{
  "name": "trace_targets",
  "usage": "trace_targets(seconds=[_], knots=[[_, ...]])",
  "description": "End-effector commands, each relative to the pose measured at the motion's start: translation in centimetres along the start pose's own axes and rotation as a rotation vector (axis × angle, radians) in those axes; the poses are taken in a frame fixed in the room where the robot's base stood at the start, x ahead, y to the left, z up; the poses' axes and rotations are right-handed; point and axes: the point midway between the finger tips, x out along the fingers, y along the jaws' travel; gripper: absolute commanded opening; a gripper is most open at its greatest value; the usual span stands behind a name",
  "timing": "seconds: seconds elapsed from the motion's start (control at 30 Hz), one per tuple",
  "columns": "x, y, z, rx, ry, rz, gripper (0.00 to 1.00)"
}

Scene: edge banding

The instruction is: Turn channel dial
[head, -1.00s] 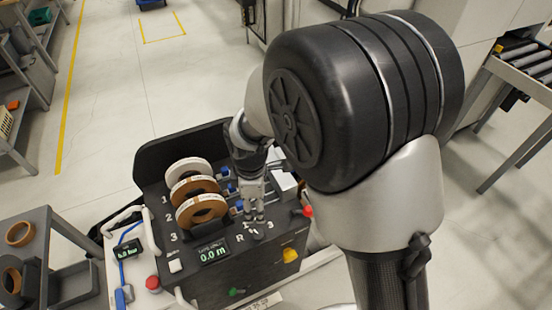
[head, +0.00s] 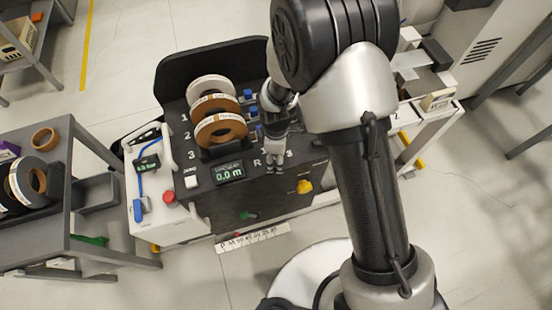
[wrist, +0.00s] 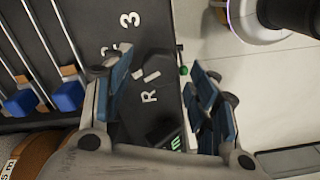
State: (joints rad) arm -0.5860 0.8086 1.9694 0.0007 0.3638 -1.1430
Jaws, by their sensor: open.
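The channel dial (wrist: 157,64) is a dark knob on the machine's black top panel, with white marks including R and 3 around it. In the wrist view it lies between and below the two blue-padded fingers of my gripper (wrist: 160,88). The fingers are spread apart, and I cannot tell whether either touches the dial. In the head view my gripper (head: 275,165) points down over the panel between the R and 3 marks and largely hides the dial. The black banding machine (head: 260,205) has a small display (head: 229,172) reading 0.0 m.
Banding rolls (head: 221,128) stand left of my gripper, beside blue clips (head: 250,97). A yellow knob (head: 304,186) is on the machine's front, and a red button (head: 169,197) is at left. A grey cart (head: 100,262) with more rolls stands at left.

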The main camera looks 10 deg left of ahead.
Motion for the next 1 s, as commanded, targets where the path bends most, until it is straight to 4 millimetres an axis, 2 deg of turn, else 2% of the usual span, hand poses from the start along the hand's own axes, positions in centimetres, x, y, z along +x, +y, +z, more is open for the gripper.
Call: trace_targets(seconds=[0.13,0.43,1.0], knots=[[1.11,0.0,0.0,0.0,0.0,0.0,0.54],[1.24,0.03,-0.01,0.0,0.0,0.001,0.54],[1.23,0.01,0.0,0.0,0.0,0.0,0.17]])
